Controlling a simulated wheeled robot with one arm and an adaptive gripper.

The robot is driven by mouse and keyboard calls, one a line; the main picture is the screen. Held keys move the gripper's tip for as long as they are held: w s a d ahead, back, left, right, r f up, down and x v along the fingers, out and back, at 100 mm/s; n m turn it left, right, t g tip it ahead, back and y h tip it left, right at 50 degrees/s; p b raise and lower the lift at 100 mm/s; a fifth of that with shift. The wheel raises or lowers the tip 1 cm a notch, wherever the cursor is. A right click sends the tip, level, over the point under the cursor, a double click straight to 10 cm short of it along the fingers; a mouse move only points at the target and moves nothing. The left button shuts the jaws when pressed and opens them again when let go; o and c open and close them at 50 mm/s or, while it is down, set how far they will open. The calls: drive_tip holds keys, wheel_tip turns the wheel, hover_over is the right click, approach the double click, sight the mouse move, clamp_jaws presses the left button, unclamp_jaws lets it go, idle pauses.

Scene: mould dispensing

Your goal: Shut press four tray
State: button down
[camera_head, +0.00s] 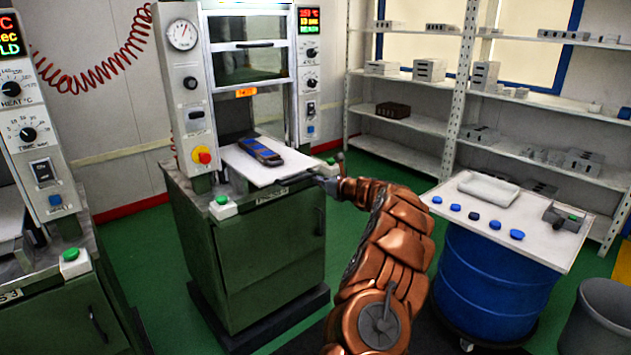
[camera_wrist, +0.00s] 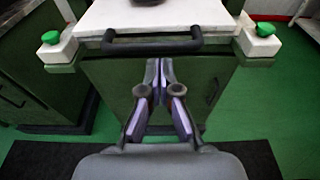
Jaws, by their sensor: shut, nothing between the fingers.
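The press (camera_head: 240,75) with a gauge and lit displays stands on a green cabinet (camera_head: 268,245). Its white tray (camera_head: 238,160) sticks out at the front, with a dark mould (camera_head: 261,151) lying on it. In the wrist view the tray (camera_wrist: 215,14) has a dark bar handle (camera_wrist: 152,42) along its front edge. My gripper (camera_wrist: 153,65) is shut and empty, its fingertips pointing at the cabinet front just below the handle in the picture. In the head view my gripper (camera_head: 330,184) is at the tray's front right corner; whether it touches the handle I cannot tell.
Green buttons on white boxes flank the tray, left (camera_wrist: 55,45) and right (camera_wrist: 262,35). Another press (camera_head: 35,130) stands at the left. A blue drum (camera_head: 485,285) with a white top (camera_head: 550,235) holding blue caps stands right. Shelves (camera_head: 425,125) line the back.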

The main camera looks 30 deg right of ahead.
drive_tip(key=shift+b+v, duration=1)
drive_tip(key=shift+v, duration=3.3)
approach(301, 180)
drive_tip(key=shift+p+x, duration=0.35)
drive_tip(key=shift+x, duration=3.2)
drive_tip(key=shift+w+d, duration=0.1)
